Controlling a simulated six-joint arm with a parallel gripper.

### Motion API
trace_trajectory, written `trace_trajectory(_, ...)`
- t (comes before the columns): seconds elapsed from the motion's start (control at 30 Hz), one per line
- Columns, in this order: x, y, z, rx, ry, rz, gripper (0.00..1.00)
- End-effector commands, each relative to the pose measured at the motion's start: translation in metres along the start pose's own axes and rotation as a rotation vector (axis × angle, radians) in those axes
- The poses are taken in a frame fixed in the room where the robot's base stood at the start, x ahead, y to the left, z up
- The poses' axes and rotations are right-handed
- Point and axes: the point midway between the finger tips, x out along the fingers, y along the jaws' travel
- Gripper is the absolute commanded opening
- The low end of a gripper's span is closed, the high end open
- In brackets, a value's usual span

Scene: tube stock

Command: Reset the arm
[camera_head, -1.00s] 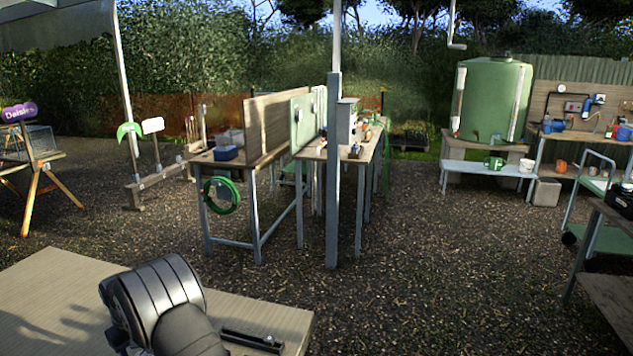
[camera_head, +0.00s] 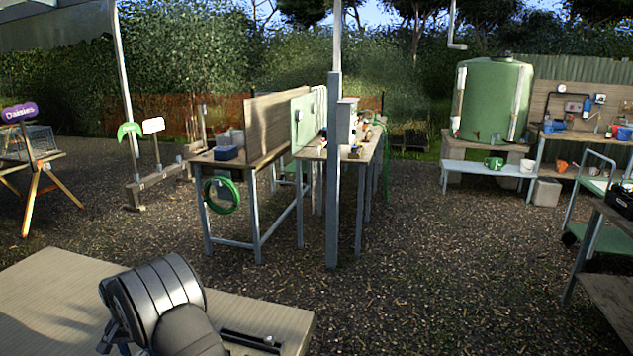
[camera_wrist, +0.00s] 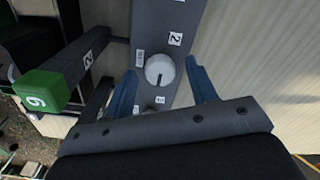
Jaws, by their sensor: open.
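In the wrist view my gripper (camera_wrist: 160,70) is open, with its two blue fingers spread apart. A white round-topped piece (camera_wrist: 160,70) on a dark grey labelled rail (camera_wrist: 152,25) shows between the fingers in the picture; I cannot tell how far it is from them. Nothing is seen gripped. A smaller pale round thing shows lower on the rail, partly hidden by my gripper. In the head view my dark arm stands over the pale table (camera_head: 60,290) at lower left, and my gripper is not clearly seen there.
A green block (camera_wrist: 43,92) with a number sits left of the rail on a dark bar. In the head view a dark strip (camera_head: 250,342) lies near the table's right edge. Beyond are workbenches (camera_head: 215,160), a grey post (camera_head: 332,200), a green tank (camera_head: 492,100) and open ground.

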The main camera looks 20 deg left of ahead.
Motion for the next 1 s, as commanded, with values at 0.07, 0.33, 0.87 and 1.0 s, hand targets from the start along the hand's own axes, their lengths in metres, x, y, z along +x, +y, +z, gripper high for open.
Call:
trace_trajectory(0.07, 0.0001, -0.0001, 0.0000, 0.045, 0.000, 0.000, 0.52)
trace_trajectory(0.33, -0.0001, -0.0001, 0.0000, 0.128, 0.000, 0.000, 0.52)
trace_trajectory(0.87, -0.0001, -0.0001, 0.0000, 0.132, 0.000, 0.000, 1.00)
trace_trajectory(1.0, -0.0066, 0.0019, -0.0048, 0.146, 0.010, -0.020, 1.00)
